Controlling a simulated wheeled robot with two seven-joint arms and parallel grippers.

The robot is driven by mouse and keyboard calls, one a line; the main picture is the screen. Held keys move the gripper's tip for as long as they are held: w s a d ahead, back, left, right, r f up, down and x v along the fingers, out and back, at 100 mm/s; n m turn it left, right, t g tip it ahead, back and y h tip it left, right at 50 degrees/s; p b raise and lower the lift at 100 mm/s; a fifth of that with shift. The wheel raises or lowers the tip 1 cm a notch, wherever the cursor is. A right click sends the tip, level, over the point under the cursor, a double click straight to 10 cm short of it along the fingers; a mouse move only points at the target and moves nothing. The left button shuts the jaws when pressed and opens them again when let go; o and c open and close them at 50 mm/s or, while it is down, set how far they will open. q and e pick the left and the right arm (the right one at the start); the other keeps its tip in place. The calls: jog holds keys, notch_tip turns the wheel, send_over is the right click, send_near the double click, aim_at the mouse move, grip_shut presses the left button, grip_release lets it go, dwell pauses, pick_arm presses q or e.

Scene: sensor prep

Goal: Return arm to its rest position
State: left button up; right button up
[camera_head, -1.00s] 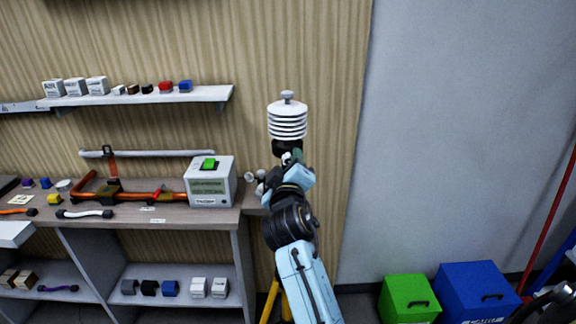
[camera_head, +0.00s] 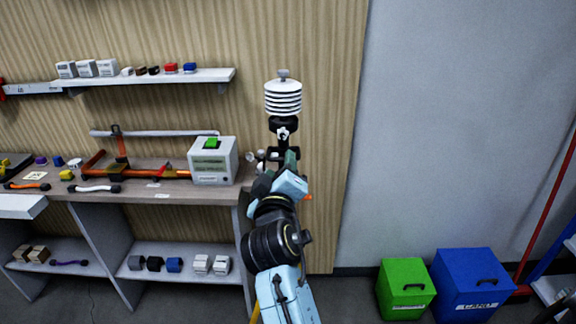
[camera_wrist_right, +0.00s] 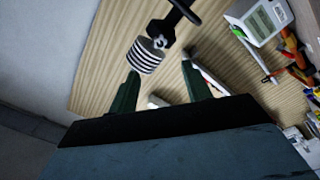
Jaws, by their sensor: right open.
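My right arm (camera_head: 275,245) reaches up from the bottom centre of the head view. Its gripper (camera_head: 287,165) is in front of the wooden wall panel, just below a white stacked-disc sensor (camera_head: 283,98) with a black mount. In the right wrist view the gripper (camera_wrist_right: 160,85) shows two green fingers spread apart with nothing between them. The sensor (camera_wrist_right: 146,56) and its black bracket (camera_wrist_right: 172,22) stand beyond the fingertips, apart from them. My left gripper is not in the head view.
A workbench (camera_head: 130,192) at left carries a grey-white box with a green top (camera_head: 212,160), orange tools and small blocks. A shelf (camera_head: 150,77) hangs above it. A green bin (camera_head: 405,288) and a blue bin (camera_head: 470,285) stand at lower right. The grey wall area is clear.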

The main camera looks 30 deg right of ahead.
jog(key=shift+s+a, duration=0.15)
jog(key=shift+s, duration=0.05)
dwell(0.4)
